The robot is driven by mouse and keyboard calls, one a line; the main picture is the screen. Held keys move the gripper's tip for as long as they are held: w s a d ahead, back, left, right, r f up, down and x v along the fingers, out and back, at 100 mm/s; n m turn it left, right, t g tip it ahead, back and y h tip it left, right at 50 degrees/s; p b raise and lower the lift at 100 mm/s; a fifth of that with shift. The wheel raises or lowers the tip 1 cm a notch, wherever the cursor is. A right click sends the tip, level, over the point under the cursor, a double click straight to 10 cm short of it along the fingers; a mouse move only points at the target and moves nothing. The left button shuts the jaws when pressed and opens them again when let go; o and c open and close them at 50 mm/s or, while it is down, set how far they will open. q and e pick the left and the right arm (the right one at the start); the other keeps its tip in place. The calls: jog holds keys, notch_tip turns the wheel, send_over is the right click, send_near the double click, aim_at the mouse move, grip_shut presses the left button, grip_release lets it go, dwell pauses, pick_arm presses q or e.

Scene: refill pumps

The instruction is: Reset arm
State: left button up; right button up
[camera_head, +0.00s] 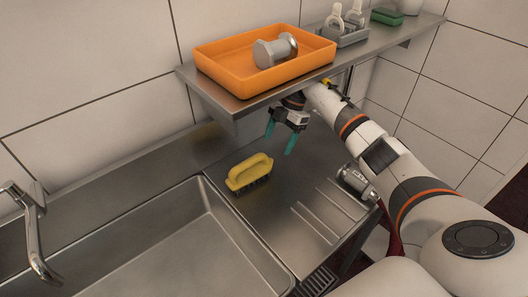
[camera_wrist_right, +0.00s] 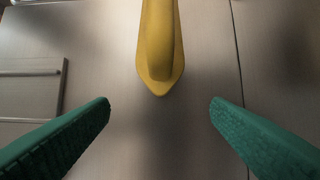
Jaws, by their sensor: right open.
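A yellow brush (camera_head: 249,173) with a handle lies bristles down on the drainboard, in front of and to the left of the gripper. The yellow brush also shows in the right wrist view (camera_wrist_right: 160,50), beyond the fingertips and apart from them. My left gripper is not in view.
The shelf (camera_head: 222,110) is just above my right gripper and wrist. It carries an orange tray (camera_head: 222,82) with a metal container (camera_head: 274,50) lying in it, plus bottles in a grey holder (camera_head: 345,36). A metal cylinder (camera_head: 356,183) lies on the drainboard near my forearm. The sink (camera_head: 165,250) is empty.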

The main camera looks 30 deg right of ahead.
jog(key=shift+w+d, duration=0.15)
jog(key=shift+d, duration=0.85)
